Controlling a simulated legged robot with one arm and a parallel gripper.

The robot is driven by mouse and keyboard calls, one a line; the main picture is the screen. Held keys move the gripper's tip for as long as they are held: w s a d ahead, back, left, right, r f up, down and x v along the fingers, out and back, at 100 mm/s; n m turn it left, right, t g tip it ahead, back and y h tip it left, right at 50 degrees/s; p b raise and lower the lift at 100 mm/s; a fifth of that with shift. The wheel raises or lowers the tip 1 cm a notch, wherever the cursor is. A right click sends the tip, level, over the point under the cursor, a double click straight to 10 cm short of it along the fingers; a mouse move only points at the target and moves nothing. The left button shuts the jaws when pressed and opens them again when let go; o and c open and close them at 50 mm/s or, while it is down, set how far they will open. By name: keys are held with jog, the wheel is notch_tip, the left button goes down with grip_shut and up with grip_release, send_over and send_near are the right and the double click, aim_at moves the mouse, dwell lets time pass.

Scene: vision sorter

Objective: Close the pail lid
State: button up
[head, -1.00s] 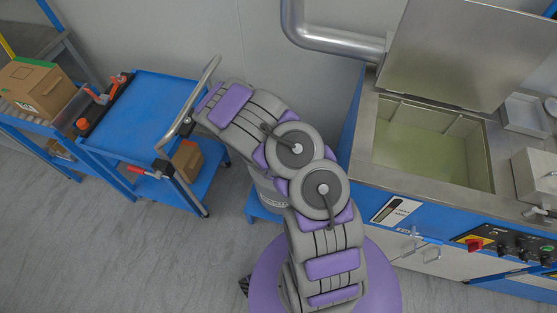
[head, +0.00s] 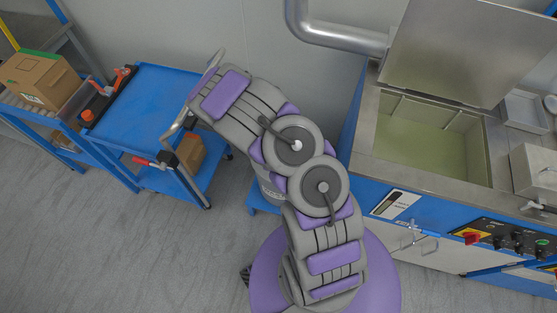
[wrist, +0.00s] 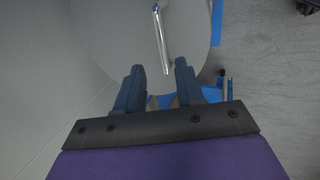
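The pail (head: 268,186) is a grey cylinder on a low blue stand, mostly hidden behind my arm in the head view. Its lid cannot be made out there. In the wrist view a large pale grey rounded surface (wrist: 190,30), perhaps the lid, fills the upper middle. A shiny metal bar (wrist: 161,40) shows against it. My gripper (wrist: 160,66) is open and empty, its two dark fingers apart. The bar's lower end appears between the fingertips; whether they touch it cannot be told. The gripper is hidden in the head view.
A blue trolley (head: 155,90) with a metal push handle (head: 180,118) stands left of my arm, a cardboard box (head: 191,153) on its lower shelf. A metal tank (head: 430,135) with a raised cover (head: 460,50) stands at the right. Grey floor is clear at front left.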

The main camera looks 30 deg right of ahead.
jog(key=p+v, duration=0.7)
jog(key=v, duration=0.5)
jog(key=shift+s+r, duration=0.2)
jog(key=shift+r, duration=0.2)
jog(key=shift+r, duration=0.1)
jog(key=s+a+r+m+g, duration=0.1)
jog(key=s+r+m, duration=0.15)
jog(key=r, duration=0.65)
jog(key=s+a+r+m+g, duration=0.1)
jog(key=s+r+m, duration=0.15)
jog(key=r, duration=0.65)
jog(key=s+a+r+m+g+y, duration=0.1)
jog(key=s+a+r, duration=0.3)
jog(key=s+r, duration=0.5)
jog(key=s+a+r+m+g+y, duration=0.1)
jog(key=s+a+r, duration=0.3)
jog(key=s+r, duration=0.4)
jog(key=shift+s+r+m+g+y, duration=0.3)
jog(key=shift+s+r+m+y, duration=0.1)
jog(key=shift+s+m+y, duration=0.35)
